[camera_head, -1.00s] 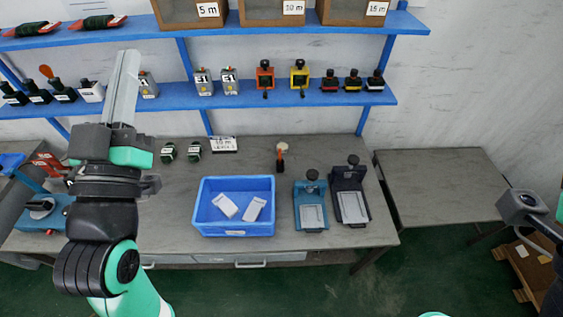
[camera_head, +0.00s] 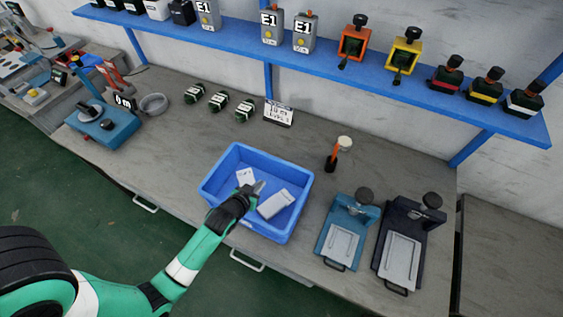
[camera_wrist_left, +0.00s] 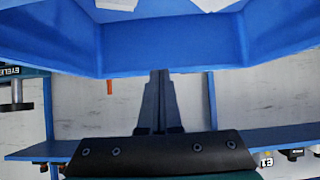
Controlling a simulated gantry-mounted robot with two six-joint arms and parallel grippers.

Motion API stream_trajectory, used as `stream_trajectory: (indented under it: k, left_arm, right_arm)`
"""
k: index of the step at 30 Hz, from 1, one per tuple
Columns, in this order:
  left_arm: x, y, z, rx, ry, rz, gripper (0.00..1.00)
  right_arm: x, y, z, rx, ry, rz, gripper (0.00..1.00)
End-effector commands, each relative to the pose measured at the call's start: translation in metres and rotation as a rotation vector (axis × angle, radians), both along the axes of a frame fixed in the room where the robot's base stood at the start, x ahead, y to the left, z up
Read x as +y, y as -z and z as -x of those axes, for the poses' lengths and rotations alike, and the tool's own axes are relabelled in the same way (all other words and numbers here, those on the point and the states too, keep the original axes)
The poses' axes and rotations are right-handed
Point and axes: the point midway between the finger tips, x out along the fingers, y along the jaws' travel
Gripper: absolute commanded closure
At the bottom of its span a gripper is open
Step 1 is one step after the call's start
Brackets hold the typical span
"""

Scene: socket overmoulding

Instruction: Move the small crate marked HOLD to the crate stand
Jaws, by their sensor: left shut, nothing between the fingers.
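A blue crate (camera_head: 211,190) stands on the grey bench in the head view, with two pale blocks inside. I can read no HOLD mark on it. My left gripper (camera_head: 260,186) reaches over the crate's front side, its fingers shut with nothing between them. In the left wrist view the shut fingers (camera_wrist_left: 160,76) point at a blue wall of the crate (camera_wrist_left: 175,45); I cannot tell whether they touch it. I cannot pick out a crate stand. My right gripper is out of view.
Right of the crate stand an orange-handled tool (camera_head: 333,158), a teal fixture (camera_head: 342,243) and a dark fixture (camera_head: 401,258). A blue shelf (camera_head: 335,67) with switch boxes runs behind. Bare bench (camera_head: 165,150) lies left of the crate.

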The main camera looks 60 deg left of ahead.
Motion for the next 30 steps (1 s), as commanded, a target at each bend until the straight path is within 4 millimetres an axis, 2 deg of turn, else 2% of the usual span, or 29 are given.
stream_trajectory:
  k: [5,21,25,30]
  left_arm:
    - [0.007,-0.002,-0.012,-0.003,0.002,-0.001,1.00]
    - [0.066,-0.001,-0.101,-0.004,0.002,-0.001,1.00]
    - [0.066,0.012,-0.101,-0.001,0.002,0.000,1.00]
    - [0.066,0.015,-0.101,0.000,0.002,0.000,1.00]
  right_arm:
    - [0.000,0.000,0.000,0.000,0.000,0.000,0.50]
    - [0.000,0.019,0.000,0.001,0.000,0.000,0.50]
    - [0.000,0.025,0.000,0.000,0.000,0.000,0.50]
    - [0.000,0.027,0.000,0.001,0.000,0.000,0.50]
